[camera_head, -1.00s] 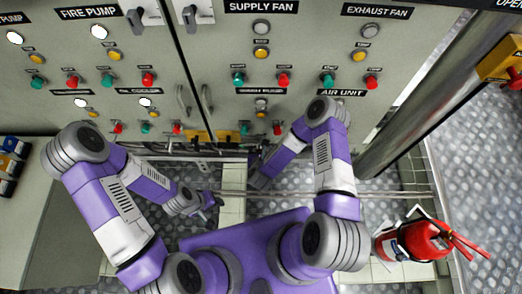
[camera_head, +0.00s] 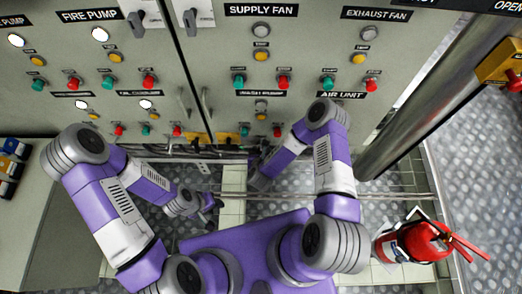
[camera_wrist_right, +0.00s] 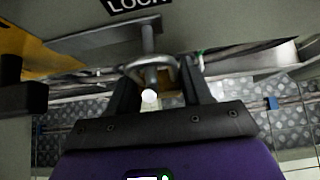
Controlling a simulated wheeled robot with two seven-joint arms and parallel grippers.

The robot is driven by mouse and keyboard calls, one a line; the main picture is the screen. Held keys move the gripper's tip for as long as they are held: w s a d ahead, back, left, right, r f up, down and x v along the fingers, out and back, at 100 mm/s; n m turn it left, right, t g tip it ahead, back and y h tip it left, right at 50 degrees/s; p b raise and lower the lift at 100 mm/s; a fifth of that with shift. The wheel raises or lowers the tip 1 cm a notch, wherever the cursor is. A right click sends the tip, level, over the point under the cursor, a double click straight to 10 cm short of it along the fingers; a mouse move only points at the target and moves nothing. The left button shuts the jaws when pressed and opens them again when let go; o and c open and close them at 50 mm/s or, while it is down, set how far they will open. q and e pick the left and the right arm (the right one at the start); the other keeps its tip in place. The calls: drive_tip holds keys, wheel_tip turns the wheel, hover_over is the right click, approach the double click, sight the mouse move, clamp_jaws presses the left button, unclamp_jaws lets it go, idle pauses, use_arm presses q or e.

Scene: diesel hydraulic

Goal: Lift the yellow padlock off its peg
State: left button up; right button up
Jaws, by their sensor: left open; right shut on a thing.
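In the right wrist view, the yellow padlock (camera_wrist_right: 175,79) shows only as a small yellow-brown patch between my right fingers; most of its body is hidden. Its grey shackle (camera_wrist_right: 134,68) loops around a metal peg (camera_wrist_right: 148,40) with a bright round end, below a black label. My right gripper (camera_wrist_right: 163,88) is shut on the padlock, one dark finger on each side. In the head view, the right hand is mostly hidden low by the panel. My left gripper (camera_head: 213,202) is open and empty, low over the floor, apart from the panel.
The switch panel (camera_head: 215,60) fills the back. A yellow plate (camera_wrist_right: 45,62) and a black block (camera_wrist_right: 22,98) are left of my right gripper. A red extinguisher (camera_head: 420,242) stands at right, near a metal post (camera_head: 412,105). Tread-plate floor lies below.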

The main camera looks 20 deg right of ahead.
drive_tip(key=shift+r+p, duration=0.7)
drive_tip(key=shift+r, duration=0.25)
drive_tip(key=s+a+p, duration=0.1)
drive_tip(key=s+a, duration=0.1)
drive_tip(key=s, duration=0.4)
drive_tip(key=shift+s, duration=0.4)
idle(0.5)
drive_tip(key=shift+p, duration=0.35)
